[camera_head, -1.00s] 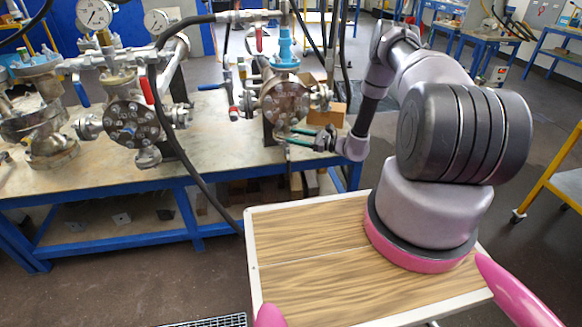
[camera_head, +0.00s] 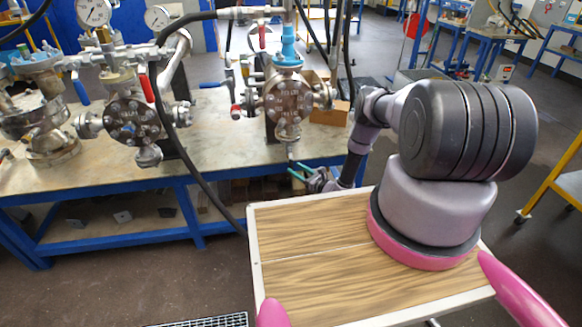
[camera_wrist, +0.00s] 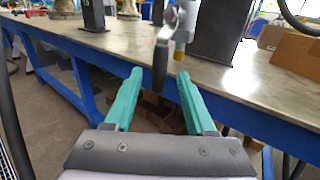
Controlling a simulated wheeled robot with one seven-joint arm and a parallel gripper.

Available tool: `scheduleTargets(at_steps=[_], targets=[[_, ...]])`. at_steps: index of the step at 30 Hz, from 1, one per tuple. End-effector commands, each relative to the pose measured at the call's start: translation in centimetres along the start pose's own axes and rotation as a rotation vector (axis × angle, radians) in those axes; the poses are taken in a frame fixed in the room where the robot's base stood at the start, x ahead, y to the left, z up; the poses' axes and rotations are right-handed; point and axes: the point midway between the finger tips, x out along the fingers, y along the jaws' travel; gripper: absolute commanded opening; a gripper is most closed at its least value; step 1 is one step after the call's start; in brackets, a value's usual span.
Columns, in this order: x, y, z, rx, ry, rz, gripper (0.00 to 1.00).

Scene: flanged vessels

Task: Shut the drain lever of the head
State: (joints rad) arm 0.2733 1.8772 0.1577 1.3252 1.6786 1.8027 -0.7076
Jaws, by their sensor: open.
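The head (camera_head: 288,98) is a round bolted flange vessel with a blue fitting on top, above the bench. In the wrist view, the drain lever (camera_wrist: 160,64) is a dark handle hanging straight down from a silver pivot beside a brass-coloured fitting (camera_wrist: 184,34). My gripper (camera_head: 297,169) is below the head, near the bench's front edge, with green fingers apart. In the wrist view, the lever's lower end shows between the two fingers of my gripper (camera_wrist: 159,74). I cannot tell whether it is within their depth. Nothing is held.
The workbench (camera_wrist: 110,42) has a blue front rail just beyond my fingers. A second flanged vessel (camera_head: 133,118) stands left, with a black hose (camera_head: 180,140) hanging between. A cardboard box (camera_head: 328,112) sits right of the head. The space before the bench edge is free.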

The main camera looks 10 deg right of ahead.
Motion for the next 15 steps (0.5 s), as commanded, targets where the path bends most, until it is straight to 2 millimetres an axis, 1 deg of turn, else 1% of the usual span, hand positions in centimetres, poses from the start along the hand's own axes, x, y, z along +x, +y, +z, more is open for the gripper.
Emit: scheduleTargets(at_steps=[1, 3, 6, 10, 15], targets=[[0.9, 0.1, 0.0, -0.003, -0.001, 0.003, 0.56], [1.9, 0.1, 0.0, -0.003, -0.001, 0.002, 0.56], [3.0, 0.0, 0.0, -0.002, 0.0, 0.001, 0.56], [3.7, 0.1, 0.0, 0.0, 0.0, 0.001, 0.56], [3.9, 0.0, 0.0, 0.001, 0.0, 0.0, 0.56]])
